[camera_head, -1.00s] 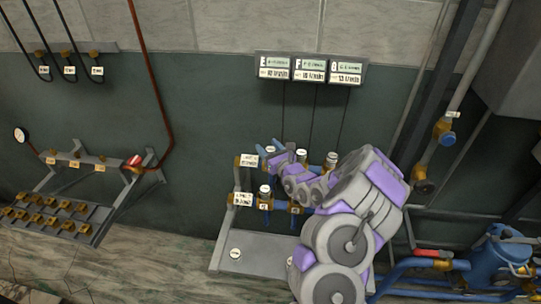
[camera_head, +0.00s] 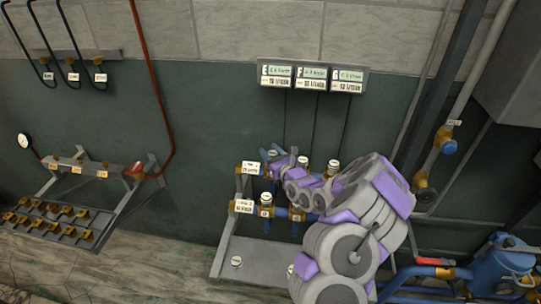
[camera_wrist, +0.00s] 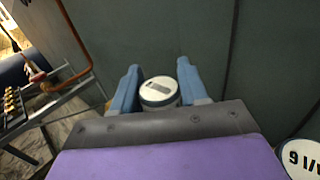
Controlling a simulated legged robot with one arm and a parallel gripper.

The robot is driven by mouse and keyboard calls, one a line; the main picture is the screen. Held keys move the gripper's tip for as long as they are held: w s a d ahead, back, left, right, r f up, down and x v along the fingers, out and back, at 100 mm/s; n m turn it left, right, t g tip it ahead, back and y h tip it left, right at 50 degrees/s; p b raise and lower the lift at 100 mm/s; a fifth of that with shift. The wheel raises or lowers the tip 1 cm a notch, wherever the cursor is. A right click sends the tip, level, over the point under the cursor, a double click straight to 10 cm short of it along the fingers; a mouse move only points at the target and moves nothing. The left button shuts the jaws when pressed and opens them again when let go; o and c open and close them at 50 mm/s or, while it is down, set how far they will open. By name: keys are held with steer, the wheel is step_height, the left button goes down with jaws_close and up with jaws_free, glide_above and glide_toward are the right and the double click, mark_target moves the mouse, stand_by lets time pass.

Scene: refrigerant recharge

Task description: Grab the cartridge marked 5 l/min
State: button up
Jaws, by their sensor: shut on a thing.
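A cartridge with a round white top (camera_wrist: 158,92) sits between the two blue fingers of my gripper (camera_wrist: 160,88) in the wrist view. The fingers are shut on its sides. The dark mark on its top is too blurred to read. In the head view my gripper (camera_head: 273,158) is at the back left of the rack's upper row, around the white-topped cartridge (camera_head: 273,153). Another upper-row cartridge (camera_head: 333,166) stands to the right. A lower-row cartridge (camera_head: 266,199) stands in front. My arm hides part of the rack (camera_head: 225,255).
Three wall displays (camera_head: 313,77) hang above the rack with cables running down. White discs lie on the rack's base plate, one at the left (camera_head: 236,262). A shelf with brass fittings (camera_head: 60,220) is at the left. Blue pipes and a tank (camera_head: 500,265) are at the right.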

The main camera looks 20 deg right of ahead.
step_height(320, 180, up, 2)
steer(key=shift+a+r+p, duration=0.1)
steer(key=shift+r+p, duration=0.15)
steer(key=shift+p, duration=0.1)
steer(key=s+d+r+p, duration=0.1)
steer(key=s+d+p, duration=0.2)
steer(key=s, duration=1.2)
steer(key=shift+s, duration=0.35)
